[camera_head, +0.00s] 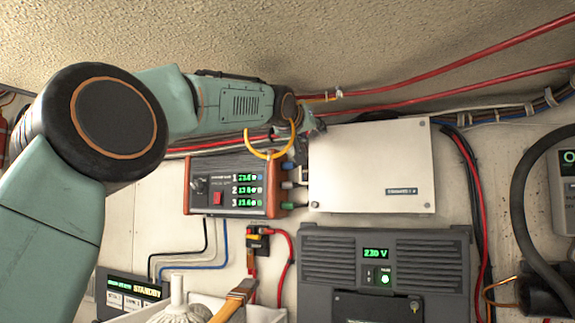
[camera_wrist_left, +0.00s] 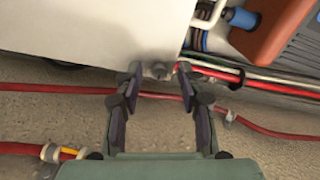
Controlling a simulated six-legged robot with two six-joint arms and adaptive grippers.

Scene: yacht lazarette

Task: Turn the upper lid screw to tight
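The white box lid (camera_head: 372,165) is on the wall in the middle of the head view and fills the upper left of the left wrist view (camera_wrist_left: 80,35). A small grey screw (camera_wrist_left: 158,71) shows at the lid's corner in the wrist view. My left gripper (camera_wrist_left: 159,70) is open, with one fingertip on each side of the screw and a gap visible on both sides. In the head view my left gripper (camera_head: 312,128) is at the lid's upper left corner and hides the screw there. Another lid screw (camera_head: 427,205) shows at the lower right corner. My right gripper is not in view.
An orange-sided unit (camera_head: 235,187) with green digits sits left of the lid. A dark 230 V unit (camera_head: 385,275) is below. Red cables (camera_head: 450,68) run above the lid, and one passes behind my fingers in the wrist view. A brush (camera_head: 178,308) is at the bottom.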

